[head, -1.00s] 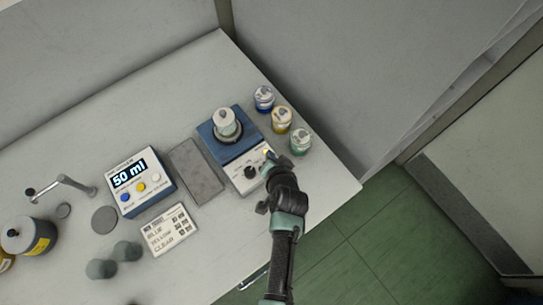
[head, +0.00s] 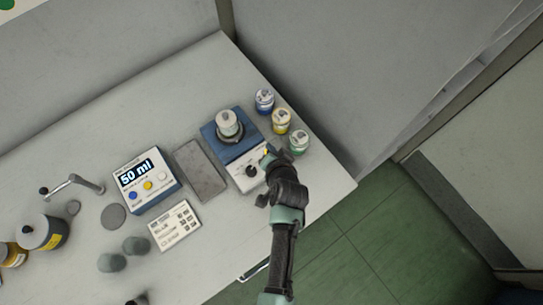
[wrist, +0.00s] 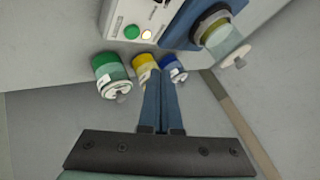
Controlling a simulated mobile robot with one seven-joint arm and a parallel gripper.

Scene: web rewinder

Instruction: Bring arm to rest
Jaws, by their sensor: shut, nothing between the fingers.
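My arm reaches up from the bottom of the head view. My gripper (head: 268,157) is at the front right corner of the blue and white mixer (head: 246,174), beside its control panel. In the wrist view my gripper's blue fingers (wrist: 161,78) are together with nothing between them. The mixer (wrist: 128,15) shows at the top of the wrist view, with a green button and a lit yellow one. A capped jar (head: 228,124) stands upright on the mixer. The exact gap between fingertips and panel cannot be told.
Blue (head: 264,101), yellow (head: 281,121) and green (head: 298,142) jars stand close to the gripper's right. A dispenser reading 50 ml (head: 146,185), a grey pad (head: 201,170) and a label card (head: 175,226) lie left. Green floor (head: 340,245) is open beyond the table edge.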

